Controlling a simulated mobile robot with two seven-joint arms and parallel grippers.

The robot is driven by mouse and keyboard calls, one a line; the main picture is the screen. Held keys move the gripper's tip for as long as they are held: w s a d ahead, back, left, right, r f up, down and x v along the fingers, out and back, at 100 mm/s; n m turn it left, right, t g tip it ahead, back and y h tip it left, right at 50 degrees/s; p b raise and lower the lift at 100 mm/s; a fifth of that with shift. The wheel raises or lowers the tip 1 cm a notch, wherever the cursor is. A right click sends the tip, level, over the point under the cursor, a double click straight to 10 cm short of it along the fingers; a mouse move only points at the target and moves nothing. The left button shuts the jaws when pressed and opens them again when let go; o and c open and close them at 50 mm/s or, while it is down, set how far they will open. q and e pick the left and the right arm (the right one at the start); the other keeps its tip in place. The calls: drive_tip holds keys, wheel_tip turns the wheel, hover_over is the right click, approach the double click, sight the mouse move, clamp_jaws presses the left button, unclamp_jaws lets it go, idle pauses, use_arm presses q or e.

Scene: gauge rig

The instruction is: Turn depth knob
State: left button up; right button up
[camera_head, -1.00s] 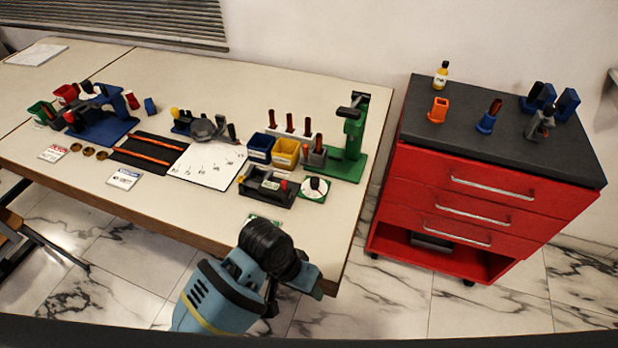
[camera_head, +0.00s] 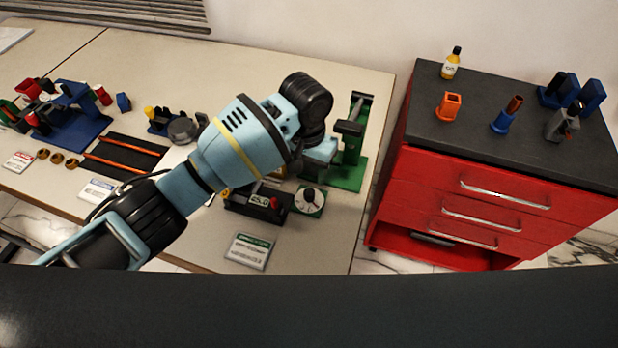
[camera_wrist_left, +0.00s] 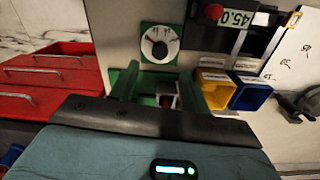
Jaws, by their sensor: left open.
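The round black knob (camera_head: 309,198) sits on a white dial plate with dark marks, near the right front of the bench. In the left wrist view the knob (camera_wrist_left: 159,49) shows near the top, uncovered. Beside it is a dark unit with a red button and a display (camera_head: 259,199) reading 45.0. My left gripper (camera_head: 320,158) is above the bench, behind the knob in the head view and apart from it. It is open with nothing seen in it; its fingertips are hard to make out. My right gripper is not in view.
A green press stand (camera_head: 347,170) stands close beside my left gripper. Yellow (camera_wrist_left: 214,88) and blue (camera_wrist_left: 250,92) bins are near it. A green-headed label card (camera_head: 249,251) lies in front of the knob. A red drawer cabinet (camera_head: 480,190) stands to the right.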

sight(309, 192)
use_arm(q)
drive_tip(key=shift+s+f+b, duration=0.1)
drive_tip(key=shift+f+b, duration=0.45)
drive_tip(key=shift+f, duration=3.4)
drive_tip(key=shift+c, duration=0.4)
drive_tip(key=shift+d, duration=0.1)
drive_tip(key=c, duration=0.9)
